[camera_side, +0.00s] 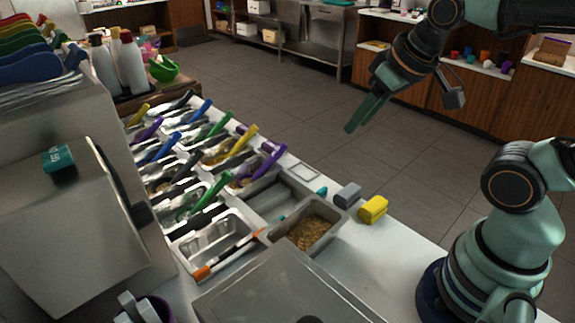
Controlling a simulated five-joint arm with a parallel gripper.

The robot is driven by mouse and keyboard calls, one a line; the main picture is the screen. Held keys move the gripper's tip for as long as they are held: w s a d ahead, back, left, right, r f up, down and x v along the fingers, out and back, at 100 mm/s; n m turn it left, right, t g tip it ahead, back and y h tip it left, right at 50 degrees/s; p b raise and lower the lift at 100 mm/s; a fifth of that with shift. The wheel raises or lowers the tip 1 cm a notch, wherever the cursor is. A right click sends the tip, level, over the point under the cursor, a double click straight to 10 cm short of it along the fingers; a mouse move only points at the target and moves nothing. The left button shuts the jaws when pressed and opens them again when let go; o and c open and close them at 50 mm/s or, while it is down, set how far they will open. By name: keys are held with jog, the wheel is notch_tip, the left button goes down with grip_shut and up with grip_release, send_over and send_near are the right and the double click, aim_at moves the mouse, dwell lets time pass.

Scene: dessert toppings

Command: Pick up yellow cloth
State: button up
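The yellow cloth (373,209) is a small folded block lying on the white counter, right of the topping bins. A grey folded block (347,195) lies just to its left, close beside it. My gripper (405,116) is high above the counter's far right side, up and to the right of the yellow cloth and well apart from it. Its green finger points down and left, and a dark finger stands far off to the right. The gripper is open with nothing between the fingers.
A bin of brown crumbs (266,236) stands left of the cloth. Several topping bins with coloured-handled scoops fill the counter's left. A metal lid (285,290) covers the front. White counter (385,255) near the cloth is clear.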

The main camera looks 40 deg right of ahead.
jog(key=o, duration=0.8)
jog(key=m+g, duration=0.6)
jog(key=m, duration=1.2)
send_near(374, 203)
jog(key=shift+m, duration=0.3)
jog(key=f, duration=0.5)
jog(key=shift+s+a+f, duration=0.2)
jog(key=shift+a, duration=0.15)
jog(key=shift+s+d+f, duration=0.1)
jog(key=shift+d+f, duration=0.1)
jog(key=shift+f, duration=0.75)
jog(key=shift+d+f, duration=0.15)
jog(key=shift+f, duration=1.45)
